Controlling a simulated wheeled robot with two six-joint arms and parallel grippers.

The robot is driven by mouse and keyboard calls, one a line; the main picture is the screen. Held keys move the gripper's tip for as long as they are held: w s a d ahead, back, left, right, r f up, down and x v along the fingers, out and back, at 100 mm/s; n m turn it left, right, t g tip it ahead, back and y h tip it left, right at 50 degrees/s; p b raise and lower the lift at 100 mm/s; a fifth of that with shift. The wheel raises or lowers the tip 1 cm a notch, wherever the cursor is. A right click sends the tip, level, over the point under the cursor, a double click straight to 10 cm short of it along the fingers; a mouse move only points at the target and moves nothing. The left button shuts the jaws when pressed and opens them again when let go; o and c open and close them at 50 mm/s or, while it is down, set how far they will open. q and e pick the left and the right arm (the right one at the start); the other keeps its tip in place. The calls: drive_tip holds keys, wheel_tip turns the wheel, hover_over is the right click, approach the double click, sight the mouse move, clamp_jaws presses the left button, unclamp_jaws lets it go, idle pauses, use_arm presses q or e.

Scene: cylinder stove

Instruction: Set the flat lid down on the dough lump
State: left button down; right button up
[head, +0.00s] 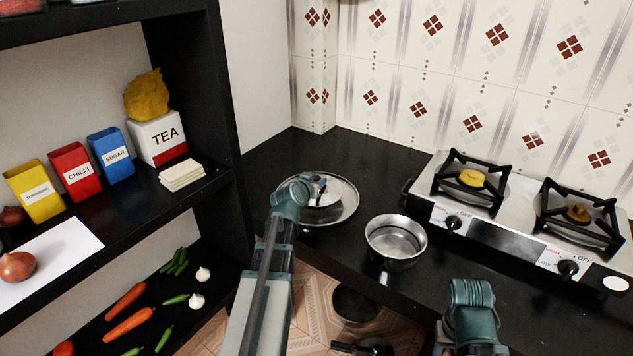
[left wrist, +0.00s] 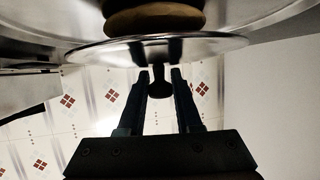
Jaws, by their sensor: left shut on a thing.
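The flat lid (head: 326,198) is a shiny metal disc over a wide steel plate (head: 347,212) on the dark counter. My left gripper (head: 317,184) is above it. In the left wrist view, which appears upside down, the fingers (left wrist: 159,78) are shut on the lid's dark knob (left wrist: 159,88). The lid's rim also shows there (left wrist: 90,55). The brown, rounded dough lump (left wrist: 155,20) is on the lid's far side, between lid and plate. I cannot tell whether lid and dough touch. The dough is hidden in the head view. My right gripper is not visible, only its teal arm part.
A steel pot (head: 396,242) stands on the counter right of the plate. A two-burner stove (head: 505,238) is at the right. A dark shelf (head: 222,180) at the left holds spice boxes, a tea box (head: 160,138) and vegetables. The counter behind the plate is clear.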

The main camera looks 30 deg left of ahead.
use_arm(q)
drive_tip(key=shift+f+b, duration=0.35)
drive_tip(key=shift+f, duration=0.05)
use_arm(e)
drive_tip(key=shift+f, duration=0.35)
use_arm(q)
drive_tip(key=c, duration=0.5)
unclamp_jaws()
drive_tip(key=shift+s, duration=0.1)
